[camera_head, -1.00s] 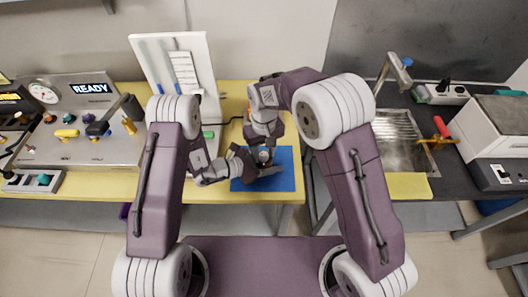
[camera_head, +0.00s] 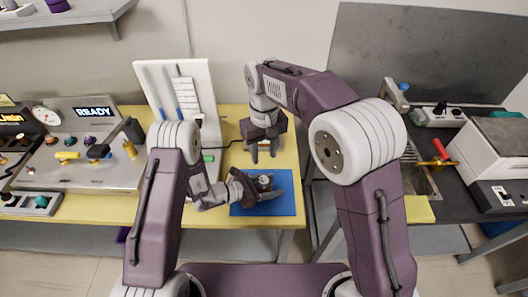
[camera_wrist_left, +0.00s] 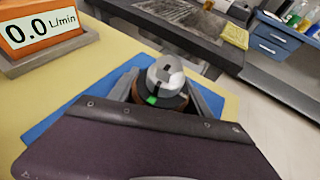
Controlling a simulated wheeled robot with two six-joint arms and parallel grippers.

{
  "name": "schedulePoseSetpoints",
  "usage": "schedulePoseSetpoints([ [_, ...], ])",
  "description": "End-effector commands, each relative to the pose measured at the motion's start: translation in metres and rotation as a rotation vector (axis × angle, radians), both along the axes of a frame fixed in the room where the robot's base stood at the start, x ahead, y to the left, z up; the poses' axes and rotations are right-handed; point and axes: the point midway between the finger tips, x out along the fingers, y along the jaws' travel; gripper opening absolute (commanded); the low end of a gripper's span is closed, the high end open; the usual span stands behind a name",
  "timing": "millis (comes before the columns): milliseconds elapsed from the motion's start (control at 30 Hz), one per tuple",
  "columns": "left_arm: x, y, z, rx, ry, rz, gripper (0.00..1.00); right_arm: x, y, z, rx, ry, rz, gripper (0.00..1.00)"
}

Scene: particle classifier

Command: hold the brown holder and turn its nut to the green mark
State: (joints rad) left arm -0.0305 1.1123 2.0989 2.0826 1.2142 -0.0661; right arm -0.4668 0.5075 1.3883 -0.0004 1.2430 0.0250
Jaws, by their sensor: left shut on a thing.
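The brown holder (camera_wrist_left: 172,108) sits on a blue mat (camera_head: 287,190), with a silver nut (camera_wrist_left: 165,74) on top. A dark collar below the nut carries a green mark (camera_wrist_left: 152,100). The nut has dark slots; whether one lines up with the green mark I cannot tell. My left gripper (camera_head: 266,188) lies low over the mat, shut on the holder with a finger on either side. In the head view the nut (camera_head: 264,180) shows small between the fingers. My right gripper (camera_head: 264,152) points down behind and above the nut, apart from it, fingers spread and empty.
An orange-framed flow display (camera_wrist_left: 45,30) reading 0.0 L/min shows in the left wrist view. A white rack (camera_head: 180,100) stands at the back of the yellow table. A control panel (camera_head: 85,155) reading READY is at the left. The mat's right part is clear.

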Motion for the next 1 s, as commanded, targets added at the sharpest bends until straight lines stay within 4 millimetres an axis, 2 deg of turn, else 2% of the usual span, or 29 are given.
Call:
schedulePoseSetpoints([
  [67, -0.002, 0.001, -0.005, 0.007, 0.012, 0.002, 0.0, 0.0, 0.0, -0.001, 0.0, 0.0, 0.0, 0.4],
  [100, -0.002, 0.001, -0.005, 0.006, 0.012, 0.002, 0.68, 0.0, 0.0, -0.001, 0.0, 0.0, 0.0, 0.4],
  [167, -0.002, 0.001, -0.004, 0.006, 0.011, 0.002, 0.82, 0.0, 0.0, -0.001, 0.0, 0.0, 0.0, 0.4],
  [467, -0.001, 0.001, -0.002, 0.003, 0.005, 0.001, 0.82, 0.0, 0.0, -0.001, 0.0, 0.0, 0.0, 0.4],
  [567, -0.003, 0.009, 0.002, 0.003, 0.004, 0.004, 0.82, 0.0, 0.0, -0.001, 0.0, 0.0, 0.0, 0.4],
  [800, -0.027, 0.06, 0.025, 0.003, 0.004, 0.01, 0.82, 0.0, 0.0, -0.001, 0.0, 0.0, 0.0, 0.4],
  [1000, -0.044, 0.092, 0.039, 0.004, 0.005, 0.006, 0.82, 0.0, 0.0, -0.001, 0.0, 0.0, 0.0, 0.4],
])
